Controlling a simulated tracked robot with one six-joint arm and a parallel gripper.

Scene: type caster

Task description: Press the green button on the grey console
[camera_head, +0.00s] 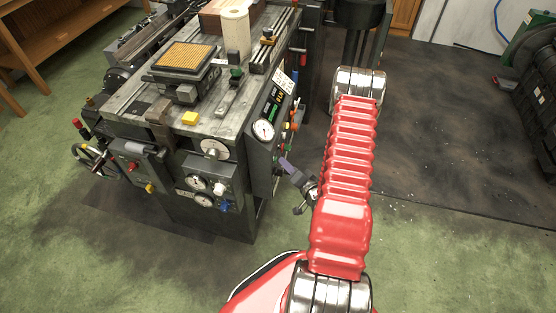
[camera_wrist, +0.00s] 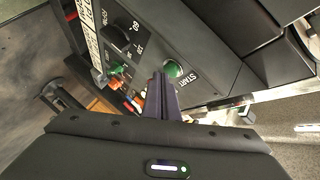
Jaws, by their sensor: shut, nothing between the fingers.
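The grey console (camera_head: 262,155) is on the right-hand face of the machine in the head view. It also fills the upper middle of the wrist view (camera_wrist: 215,75). The green button (camera_wrist: 174,69), labelled START, is on it, and I cannot make the button out in the head view. My gripper (camera_wrist: 161,77) is shut and empty, with its purple fingers pointing at the console. The fingertips appear just left of the button and overlap its left edge. I cannot tell whether they touch it. In the head view my gripper (camera_head: 284,163) is beside the console's lower part.
A black dial (camera_wrist: 118,38) and another green control (camera_wrist: 118,68) sit left of the button. Red and orange controls (camera_wrist: 136,103) are below them. A round white gauge (camera_head: 263,130) is on the console. Open floor (camera_head: 430,150) lies to the right.

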